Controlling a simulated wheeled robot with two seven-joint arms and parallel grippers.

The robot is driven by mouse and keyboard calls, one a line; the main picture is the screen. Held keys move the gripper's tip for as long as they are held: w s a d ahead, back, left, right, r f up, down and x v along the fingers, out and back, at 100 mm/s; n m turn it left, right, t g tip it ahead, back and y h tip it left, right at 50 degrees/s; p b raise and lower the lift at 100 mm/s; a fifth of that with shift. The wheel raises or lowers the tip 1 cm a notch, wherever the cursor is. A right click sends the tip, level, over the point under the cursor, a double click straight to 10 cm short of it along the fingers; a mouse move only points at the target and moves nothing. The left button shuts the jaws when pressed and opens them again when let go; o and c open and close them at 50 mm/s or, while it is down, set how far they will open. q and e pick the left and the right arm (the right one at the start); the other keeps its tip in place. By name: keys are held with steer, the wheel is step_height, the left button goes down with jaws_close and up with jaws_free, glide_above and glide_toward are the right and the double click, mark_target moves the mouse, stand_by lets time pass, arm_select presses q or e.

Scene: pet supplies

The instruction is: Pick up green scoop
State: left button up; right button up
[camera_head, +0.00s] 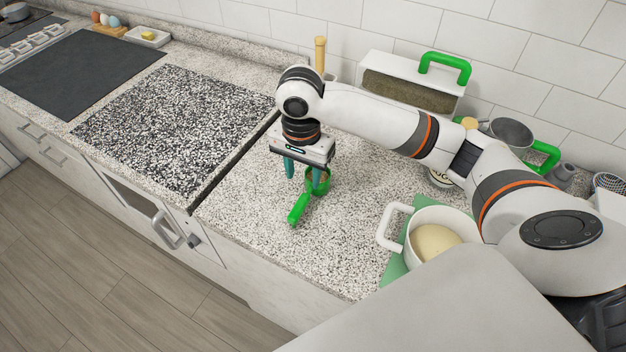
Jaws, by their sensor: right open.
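A green scoop (299,208) lies on the speckled counter (250,225), its handle pointing toward the front edge and its round cup (319,187) toward the back. My right gripper (304,177) points down over the scoop with its two teal fingers apart. One finger is left of the cup and the other overlaps the cup in the picture. Whether the fingers touch the scoop cannot be told. My left gripper is not in view.
A white pot (390,232) with pale content stands on a green mat (393,268) to the right. A white box with a green handle (446,60) stands against the tiled wall. A wooden-looking upright handle (320,54) rises behind my wrist. The counter left of the scoop is clear.

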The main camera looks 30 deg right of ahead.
mark_target(304, 197)
step_height(304, 197, down, 2)
steer(key=shift+s+f, duration=0.1)
steer(key=shift+f, duration=0.35)
steer(key=f, duration=0.2)
steer(key=f+p, duration=0.1)
steer(key=f, duration=0.1)
steer(key=shift+s+a, duration=0.2)
steer(key=shift+s, duration=0.15)
steer(key=shift+f, duration=0.6)
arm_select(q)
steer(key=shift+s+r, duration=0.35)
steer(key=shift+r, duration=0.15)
arm_select(e)
jaws_close()
